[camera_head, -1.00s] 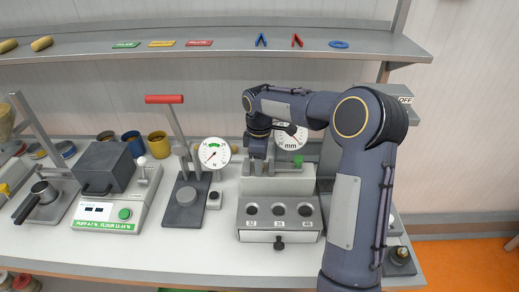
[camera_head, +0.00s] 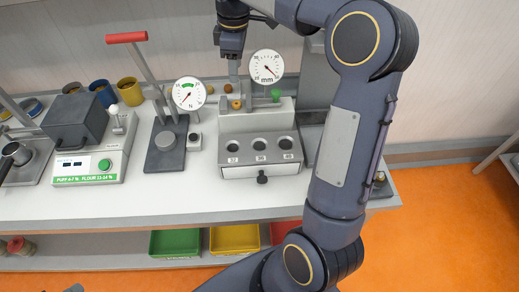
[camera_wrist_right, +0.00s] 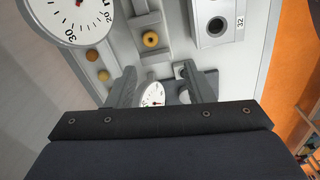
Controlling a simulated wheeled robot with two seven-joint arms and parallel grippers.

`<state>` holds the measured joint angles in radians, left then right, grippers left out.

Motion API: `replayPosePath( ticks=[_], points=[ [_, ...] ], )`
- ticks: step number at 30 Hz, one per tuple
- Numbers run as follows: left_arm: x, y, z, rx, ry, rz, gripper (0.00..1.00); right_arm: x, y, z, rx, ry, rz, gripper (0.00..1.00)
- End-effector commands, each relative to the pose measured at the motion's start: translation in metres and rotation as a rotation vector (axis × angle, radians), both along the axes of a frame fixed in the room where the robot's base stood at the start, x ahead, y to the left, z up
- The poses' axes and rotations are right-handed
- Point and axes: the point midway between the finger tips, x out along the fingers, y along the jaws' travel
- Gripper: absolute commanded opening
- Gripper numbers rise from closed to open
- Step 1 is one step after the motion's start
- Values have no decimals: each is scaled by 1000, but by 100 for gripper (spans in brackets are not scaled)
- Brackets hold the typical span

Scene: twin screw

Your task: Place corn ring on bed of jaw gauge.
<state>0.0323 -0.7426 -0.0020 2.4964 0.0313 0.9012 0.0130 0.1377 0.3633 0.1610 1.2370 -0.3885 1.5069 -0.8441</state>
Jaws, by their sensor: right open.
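In the right wrist view the ring (camera_wrist_right: 150,39) lies on a pale grey surface, clear of both fingers. My right gripper (camera_head: 233,70) is above and behind the ring, open and empty. Its two fingers also show apart in the right wrist view (camera_wrist_right: 160,88). My left gripper is not in view.
Two small brownish balls (camera_head: 228,87) sit behind the ring. The gauge front has three dark holes and a drawer knob (camera_head: 263,180). To the left stand a force dial (camera_head: 188,94) and a red-handled lever press (camera_head: 127,37). Coloured trays (camera_head: 235,238) lie on the lower shelf.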

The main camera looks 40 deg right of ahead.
Motion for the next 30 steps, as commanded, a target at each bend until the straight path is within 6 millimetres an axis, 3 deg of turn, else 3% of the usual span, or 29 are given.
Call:
replayPosePath(
  ticks=[3, 7, 12, 15, 21, 30],
  points=[
    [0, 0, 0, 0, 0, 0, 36, -53, 14, 16, 51, -79, -147, 47],
    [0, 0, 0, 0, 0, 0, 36, -121, 35, 13, 156, -157, -364, 47],
    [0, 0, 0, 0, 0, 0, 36, -200, 68, -16, 334, -223, -657, 47],
    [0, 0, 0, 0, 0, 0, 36, -233, 86, -38, 432, -237, -799, 47],
    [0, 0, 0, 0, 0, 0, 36, -263, 106, -66, 545, -238, -956, 47],
    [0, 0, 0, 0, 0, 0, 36, -266, 109, -70, 557, -236, -974, 47]
  ],
)
